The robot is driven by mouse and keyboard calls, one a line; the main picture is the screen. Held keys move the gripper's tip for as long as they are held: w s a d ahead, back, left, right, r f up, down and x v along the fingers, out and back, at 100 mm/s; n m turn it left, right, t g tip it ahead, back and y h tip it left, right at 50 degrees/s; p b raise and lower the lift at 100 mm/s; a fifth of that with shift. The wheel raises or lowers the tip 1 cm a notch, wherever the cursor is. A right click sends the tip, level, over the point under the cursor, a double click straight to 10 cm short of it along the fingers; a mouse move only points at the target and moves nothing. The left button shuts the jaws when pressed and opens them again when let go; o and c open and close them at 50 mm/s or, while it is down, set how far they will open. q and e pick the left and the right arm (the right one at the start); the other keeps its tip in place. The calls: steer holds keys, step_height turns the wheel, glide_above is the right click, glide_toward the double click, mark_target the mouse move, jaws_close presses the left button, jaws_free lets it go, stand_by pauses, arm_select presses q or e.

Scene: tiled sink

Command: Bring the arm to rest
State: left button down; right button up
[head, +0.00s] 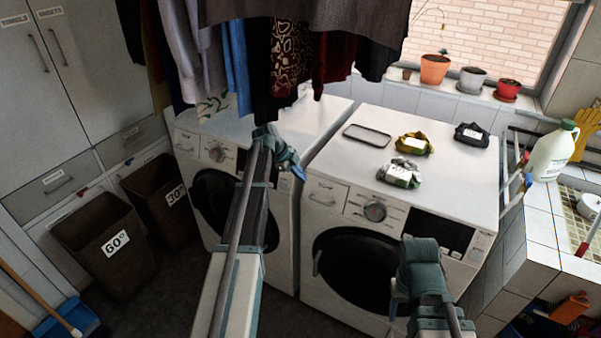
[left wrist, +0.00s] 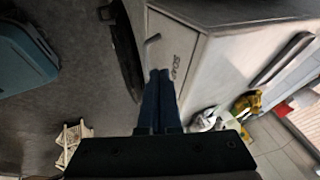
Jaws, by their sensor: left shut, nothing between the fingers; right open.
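My left gripper (head: 298,172) is in front of the gap between the two washing machines in the head view. Its two blue fingers lie side by side, shut and empty, in the left wrist view (left wrist: 160,86). Its arm reaches up from the bottom of the head view. My right gripper (head: 399,305) is low in front of the right washing machine (head: 330,192); its fingers are mostly hidden by my teal wrist. Nothing shows held in it.
Clothes (head: 290,55) hang above the left machine (head: 186,141). Baskets (head: 105,240) stand left. A bottle (head: 552,152) stands right.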

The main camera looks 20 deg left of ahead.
arm_select(q)
steer(key=shift+d+f, duration=0.1)
steer(key=s+d+f+n+g, duration=0.1)
steer(key=s+d+n, duration=0.1)
steer(key=s+d, duration=0.35)
steer(key=s+d+f+n+g, duration=0.1)
steer(key=s+d, duration=0.1)
steer(key=d, duration=0.6)
steer(key=s+d+n+g+y, duration=0.1)
steer(key=s+d+n+y, duration=0.1)
steer(key=s+d, duration=0.3)
steer(key=s+d+n+y, duration=0.2)
steer(key=s+d+n, duration=0.3)
steer(key=s, duration=0.7)
steer(key=s+d+f+n+g+y, duration=0.1)
steer(key=s+d+n, duration=0.3)
steer(key=s, duration=0.5)
steer(key=shift+s+d+g+y, duration=0.3)
steer(key=shift+d+y, duration=0.1)
steer(key=shift+d, duration=0.85)
steer(key=shift+w, duration=0.1)
